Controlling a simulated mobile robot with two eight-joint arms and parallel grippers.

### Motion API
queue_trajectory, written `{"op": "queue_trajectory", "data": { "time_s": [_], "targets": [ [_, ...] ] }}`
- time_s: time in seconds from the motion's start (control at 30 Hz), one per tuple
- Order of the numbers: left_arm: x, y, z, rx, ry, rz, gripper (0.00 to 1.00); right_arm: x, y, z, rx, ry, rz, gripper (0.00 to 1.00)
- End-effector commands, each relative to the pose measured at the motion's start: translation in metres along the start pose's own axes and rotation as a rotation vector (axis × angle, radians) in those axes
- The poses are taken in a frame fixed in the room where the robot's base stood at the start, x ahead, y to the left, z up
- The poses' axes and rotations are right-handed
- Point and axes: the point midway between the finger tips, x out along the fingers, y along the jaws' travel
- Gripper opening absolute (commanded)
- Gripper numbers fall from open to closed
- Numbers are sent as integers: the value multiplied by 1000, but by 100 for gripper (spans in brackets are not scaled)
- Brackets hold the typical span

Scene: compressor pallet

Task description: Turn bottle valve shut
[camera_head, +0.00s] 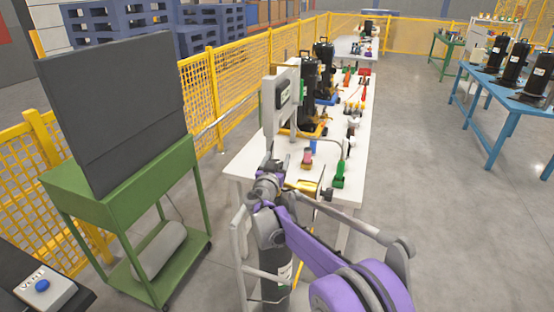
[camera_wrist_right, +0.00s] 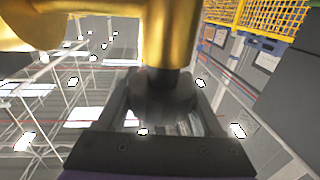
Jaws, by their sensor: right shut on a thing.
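The brass valve (camera_head: 304,187) shows beside the front edge of the white table, just right of my right gripper (camera_head: 276,178). In the right wrist view its gold body (camera_wrist_right: 165,35) fills the top, with a dark round valve knob (camera_wrist_right: 162,95) below it. My right gripper's fingers are on both sides of this knob and shut on it. A dark bottle (camera_head: 274,289) with a pale label stands upright below my gripper, partly hidden by my purple arm. How far the knob is turned cannot be told. My left gripper is not in view.
The long white table (camera_head: 257,157) holds black compressors (camera_head: 309,90), fittings and a grey panel box (camera_head: 281,100) close to my gripper. A green stand (camera_head: 178,220) with a dark board is at left. A blue table (camera_head: 500,105) stands at right. The floor between is clear.

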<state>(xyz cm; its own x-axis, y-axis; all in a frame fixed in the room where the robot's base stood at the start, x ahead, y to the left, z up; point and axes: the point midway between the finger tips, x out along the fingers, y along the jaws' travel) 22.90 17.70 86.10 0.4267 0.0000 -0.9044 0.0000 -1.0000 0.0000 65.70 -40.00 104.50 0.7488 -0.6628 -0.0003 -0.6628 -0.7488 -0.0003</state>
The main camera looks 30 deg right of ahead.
Motion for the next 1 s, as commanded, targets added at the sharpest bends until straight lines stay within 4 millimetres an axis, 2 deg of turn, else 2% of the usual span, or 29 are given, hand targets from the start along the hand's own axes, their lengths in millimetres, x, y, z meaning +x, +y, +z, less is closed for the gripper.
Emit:
{"op": "queue_trajectory", "data": {
  "time_s": [0.37, 1.0],
  "targets": [
    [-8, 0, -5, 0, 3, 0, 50, 0, 2, -1, 0, 0, 111, 12],
    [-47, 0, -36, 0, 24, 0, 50, -5, 17, -4, 2, 1, 668, 12]
  ]
}}
